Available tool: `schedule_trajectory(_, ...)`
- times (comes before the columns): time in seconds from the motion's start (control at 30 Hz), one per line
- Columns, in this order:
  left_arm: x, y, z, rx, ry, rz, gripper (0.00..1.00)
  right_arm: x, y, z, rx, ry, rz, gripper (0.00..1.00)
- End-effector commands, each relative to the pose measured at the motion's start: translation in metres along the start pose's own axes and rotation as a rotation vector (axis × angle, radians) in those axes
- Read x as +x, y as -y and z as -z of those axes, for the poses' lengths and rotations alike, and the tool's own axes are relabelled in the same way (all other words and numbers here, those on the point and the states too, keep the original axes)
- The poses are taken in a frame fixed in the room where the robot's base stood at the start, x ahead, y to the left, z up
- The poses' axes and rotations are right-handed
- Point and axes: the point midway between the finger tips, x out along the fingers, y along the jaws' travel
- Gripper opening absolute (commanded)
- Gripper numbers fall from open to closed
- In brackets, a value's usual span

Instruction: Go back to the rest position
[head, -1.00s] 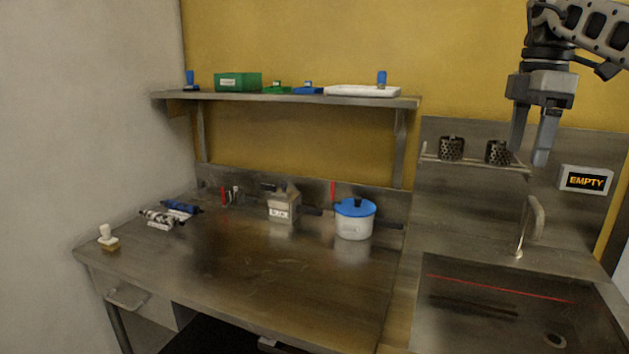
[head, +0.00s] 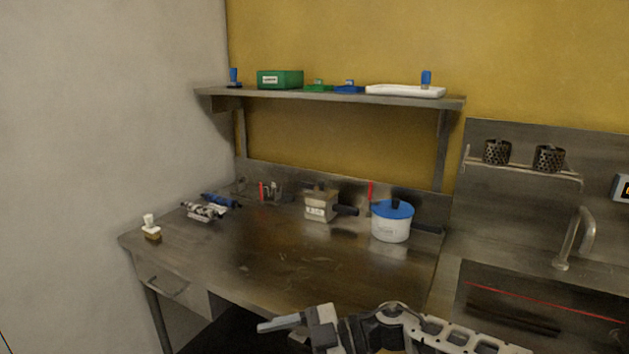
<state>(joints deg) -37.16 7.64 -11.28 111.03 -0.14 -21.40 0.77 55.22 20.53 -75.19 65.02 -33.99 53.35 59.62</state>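My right gripper (head: 268,326) is at the bottom of the head view, on an arm that comes in from the lower right. It points left, in front of the steel worktable (head: 270,262) in the picture. I see it from the side with one finger clear, so its opening does not show. No object is seen in it. My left gripper is out of view.
A blue-lidded white pot (head: 391,225) and a small steel machine with a dark handle (head: 319,207) stand on the table. A shelf (head: 330,97) holds bins and a white tray (head: 404,91). A sink with a tap (head: 566,255) is at right.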

Motion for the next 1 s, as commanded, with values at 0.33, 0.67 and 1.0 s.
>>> schedule_trajectory(0.33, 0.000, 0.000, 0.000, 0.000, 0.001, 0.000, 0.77, 0.016, 0.034, -0.009, 0.269, -0.167, -0.781, 0.76)
schedule_trajectory(0.67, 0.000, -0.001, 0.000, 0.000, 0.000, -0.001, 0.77, -0.093, 0.171, -0.110, 0.736, 0.324, -1.257, 0.76)
schedule_trajectory(1.0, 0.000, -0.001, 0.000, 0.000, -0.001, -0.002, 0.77, -0.145, 0.281, -0.133, 0.952, 0.646, -1.287, 0.76)
